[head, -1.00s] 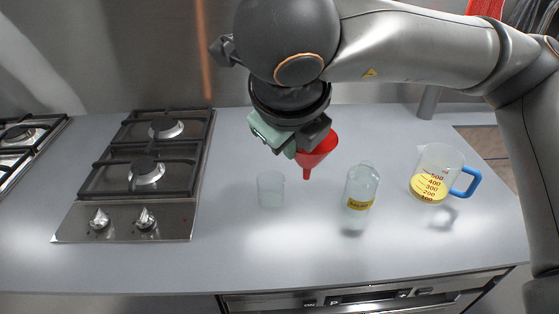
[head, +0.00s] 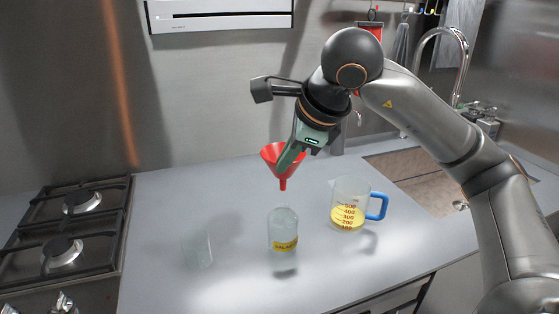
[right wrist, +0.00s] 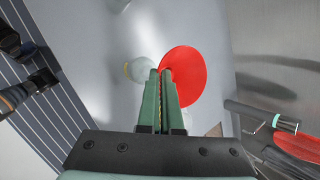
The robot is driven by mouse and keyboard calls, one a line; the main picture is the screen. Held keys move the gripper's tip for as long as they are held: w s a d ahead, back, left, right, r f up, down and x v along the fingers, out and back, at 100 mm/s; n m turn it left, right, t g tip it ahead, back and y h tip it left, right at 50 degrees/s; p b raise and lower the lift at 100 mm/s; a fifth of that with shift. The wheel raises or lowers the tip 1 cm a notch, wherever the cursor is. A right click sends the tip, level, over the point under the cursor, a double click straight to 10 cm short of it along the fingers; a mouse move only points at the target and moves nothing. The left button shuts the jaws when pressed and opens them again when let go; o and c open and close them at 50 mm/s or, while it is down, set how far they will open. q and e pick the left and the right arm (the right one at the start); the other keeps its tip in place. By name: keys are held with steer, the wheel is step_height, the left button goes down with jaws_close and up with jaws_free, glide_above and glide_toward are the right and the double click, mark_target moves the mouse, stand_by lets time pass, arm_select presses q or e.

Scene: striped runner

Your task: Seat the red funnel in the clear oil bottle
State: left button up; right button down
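The red funnel (head: 271,154) hangs upright, spout down, from my right gripper (head: 288,160). The gripper's green fingers are shut on the funnel's wall; in the right wrist view the fingertips (right wrist: 161,72) pinch the edge of the red cone (right wrist: 186,77). The clear oil bottle (head: 283,226), with a yellow label, stands upright on the grey counter. The spout tip is just above the bottle's mouth in the head view, apart from it. The bottle (right wrist: 140,70) shows partly beside the fingertips in the right wrist view. My left gripper is out of view.
A clear glass (head: 198,250) stands left of the bottle. A measuring jug (head: 350,205) with yellow liquid and a blue handle stands close on the right. The gas hob (head: 75,235) is at the left, the sink (head: 425,190) at the right. The counter (head: 160,200) behind the glass is clear.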

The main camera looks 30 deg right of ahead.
arm_select(q)
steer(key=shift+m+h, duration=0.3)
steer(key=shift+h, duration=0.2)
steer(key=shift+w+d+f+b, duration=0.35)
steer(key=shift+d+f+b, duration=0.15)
steer(key=shift+b, duration=0.45)
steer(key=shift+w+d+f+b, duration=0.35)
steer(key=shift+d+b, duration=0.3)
steer(key=shift+b, duration=0.3)
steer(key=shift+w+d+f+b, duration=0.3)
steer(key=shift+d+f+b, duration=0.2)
steer(key=shift+b, duration=0.45)
arm_select(e)
step_height(320, 180, down, 7)
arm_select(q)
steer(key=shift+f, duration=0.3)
arm_select(e)
steer(key=shift+f, duration=0.2)
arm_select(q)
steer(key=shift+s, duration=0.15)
arm_select(e)
steer(key=c, duration=1.2)
jaws_free()
steer(key=o, duration=0.6)
